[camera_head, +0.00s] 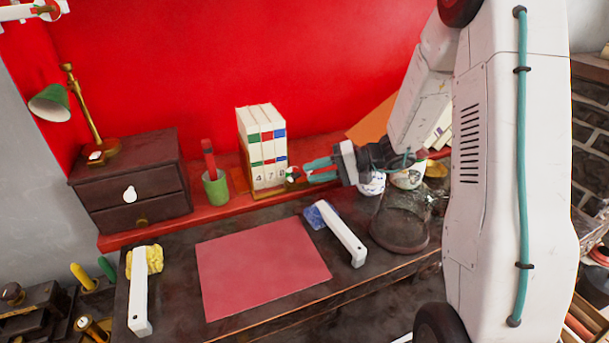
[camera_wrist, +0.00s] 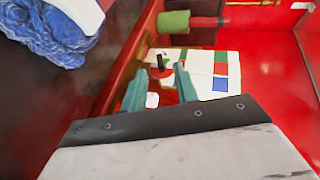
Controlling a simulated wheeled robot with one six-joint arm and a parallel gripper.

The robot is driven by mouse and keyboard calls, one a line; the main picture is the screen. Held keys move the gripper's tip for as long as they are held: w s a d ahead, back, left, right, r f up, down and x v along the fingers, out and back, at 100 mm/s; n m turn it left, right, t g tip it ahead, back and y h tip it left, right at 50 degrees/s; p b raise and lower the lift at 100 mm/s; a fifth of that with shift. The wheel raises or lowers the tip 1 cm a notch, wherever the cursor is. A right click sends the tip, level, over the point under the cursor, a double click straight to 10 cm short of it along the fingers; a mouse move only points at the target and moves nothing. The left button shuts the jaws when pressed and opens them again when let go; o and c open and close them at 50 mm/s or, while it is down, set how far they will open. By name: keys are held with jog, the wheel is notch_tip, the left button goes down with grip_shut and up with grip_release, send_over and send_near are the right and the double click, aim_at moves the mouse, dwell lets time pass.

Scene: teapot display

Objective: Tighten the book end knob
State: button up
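White books (camera_head: 262,145) with green, red and blue bands stand upright on the red shelf, and also show in the wrist view (camera_wrist: 205,72). A brass-coloured book end (camera_head: 268,190) is at their base. A small dark and white knob (camera_head: 293,174) sits at the books' right side. My gripper (camera_head: 306,173) points left at the knob, its teal fingers apart. In the wrist view, the fingers (camera_wrist: 162,70) are spread, with a small dark piece near the tips and a white rounded piece lower between them. I cannot tell whether either finger touches the knob.
A green cup (camera_head: 216,188) and a dark drawer chest (camera_head: 130,185) stand left of the books. A red mat (camera_head: 260,264) lies on the desk. White-handled tools with a blue cloth (camera_head: 318,215) and a yellow sponge (camera_head: 152,259) flank it. A dark round stand (camera_head: 400,228) is below my arm.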

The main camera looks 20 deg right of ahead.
jog(key=shift+v, duration=1.8)
